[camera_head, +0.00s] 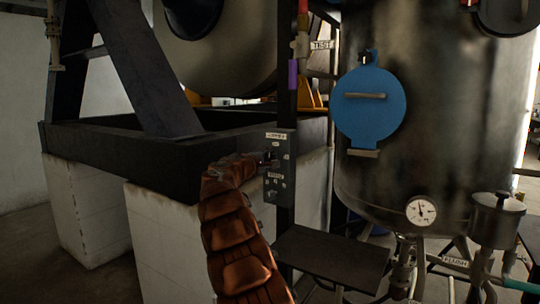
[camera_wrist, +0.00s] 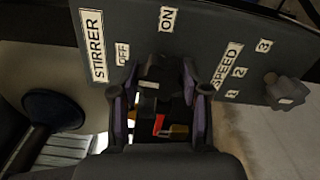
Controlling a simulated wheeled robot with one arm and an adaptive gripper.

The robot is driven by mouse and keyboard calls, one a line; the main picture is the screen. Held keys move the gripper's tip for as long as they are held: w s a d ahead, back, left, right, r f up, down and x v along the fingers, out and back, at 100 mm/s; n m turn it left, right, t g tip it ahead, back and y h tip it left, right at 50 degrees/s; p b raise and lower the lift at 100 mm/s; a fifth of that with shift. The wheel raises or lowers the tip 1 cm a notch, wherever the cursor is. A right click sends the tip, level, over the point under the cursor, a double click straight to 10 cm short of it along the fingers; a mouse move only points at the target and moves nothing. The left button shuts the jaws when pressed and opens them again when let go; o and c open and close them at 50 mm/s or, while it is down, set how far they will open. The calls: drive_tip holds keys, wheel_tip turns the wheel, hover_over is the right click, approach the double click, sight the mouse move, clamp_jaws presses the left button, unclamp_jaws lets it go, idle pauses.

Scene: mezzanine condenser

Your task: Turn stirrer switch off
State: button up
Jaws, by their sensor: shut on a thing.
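The grey control box (camera_head: 279,168) is fixed to a dark post in the head view. In the wrist view its panel (camera_wrist: 195,50) carries STIRRER, OFF, ON and SPEED labels. The dark stirrer switch (camera_wrist: 165,80) is between the fingers of my gripper (camera_wrist: 160,98), below the OFF label (camera_wrist: 122,54) and ON label (camera_wrist: 169,19). My gripper is shut on the switch. In the head view my gripper (camera_head: 267,158) reaches the box's left side.
A speed knob (camera_wrist: 286,90) sits at the right of the panel. A large metal tank (camera_head: 440,110) with a blue round cover (camera_head: 370,105) and a gauge (camera_head: 421,211) stands right of the post. A dark flat plate (camera_head: 331,256) is below the box. White blocks (camera_head: 170,235) stand left.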

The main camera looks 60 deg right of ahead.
drive_tip(key=shift+w+n, duration=0.1)
drive_tip(key=shift+n, duration=0.4)
drive_tip(key=o, duration=1.1)
drive_tip(key=shift+o, duration=0.2)
drive_tip(key=shift+a, duration=0.1)
drive_tip(key=a, duration=1.2)
drive_tip(key=shift+s, duration=0.3)
drive_tip(key=shift+d, duration=0.1)
